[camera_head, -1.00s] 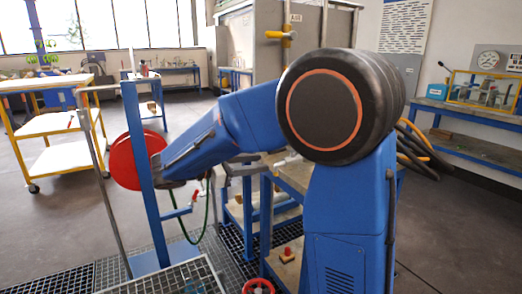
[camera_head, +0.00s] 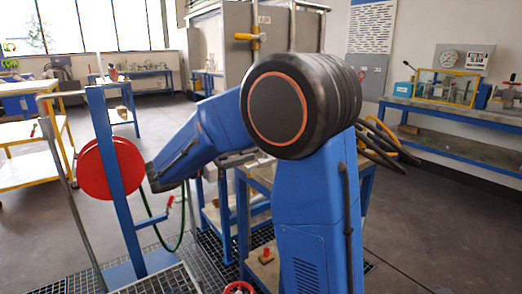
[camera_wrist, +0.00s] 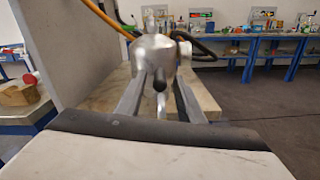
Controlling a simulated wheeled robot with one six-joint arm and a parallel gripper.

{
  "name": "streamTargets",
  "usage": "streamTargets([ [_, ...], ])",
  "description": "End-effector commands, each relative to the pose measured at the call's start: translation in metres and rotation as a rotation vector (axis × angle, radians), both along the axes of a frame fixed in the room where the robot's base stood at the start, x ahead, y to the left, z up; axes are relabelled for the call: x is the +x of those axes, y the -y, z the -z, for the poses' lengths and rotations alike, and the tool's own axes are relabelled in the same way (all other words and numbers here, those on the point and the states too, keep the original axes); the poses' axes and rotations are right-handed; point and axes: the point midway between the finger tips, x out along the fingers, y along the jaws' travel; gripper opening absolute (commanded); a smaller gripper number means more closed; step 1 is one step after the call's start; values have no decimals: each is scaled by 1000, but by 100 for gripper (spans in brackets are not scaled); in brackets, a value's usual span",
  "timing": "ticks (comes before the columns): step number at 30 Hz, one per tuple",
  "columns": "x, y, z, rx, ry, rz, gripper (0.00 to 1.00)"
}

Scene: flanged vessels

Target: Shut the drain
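In the wrist view, my gripper (camera_wrist: 161,88) has its two grey fingers apart. A rounded silver metal fitting (camera_wrist: 154,50) stands straight ahead, between or just beyond the fingertips. I cannot tell whether the fingers touch the fitting. A pale round end (camera_wrist: 184,48) shows at its right. I cannot tell for sure whether this fitting is the drain. In the head view, my blue arm crosses the middle, and the fingertips and fitting cannot be made out.
A red disc (camera_head: 101,168) sits by a blue post at left, with a green hose (camera_head: 163,245) below. A red handwheel (camera_head: 238,288) is low in the middle. A grey panel (camera_wrist: 73,50) stands close at left in the wrist view. Open floor (camera_head: 440,210) lies at right.

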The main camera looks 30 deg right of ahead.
Motion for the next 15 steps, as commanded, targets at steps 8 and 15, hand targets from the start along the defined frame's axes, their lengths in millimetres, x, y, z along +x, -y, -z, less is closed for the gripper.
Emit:
streamTargets([
  [8, 1, 46, 0, -1, 0, 2, 35],
  [15, 3, 72, 0, 0, 0, 0, 35],
])
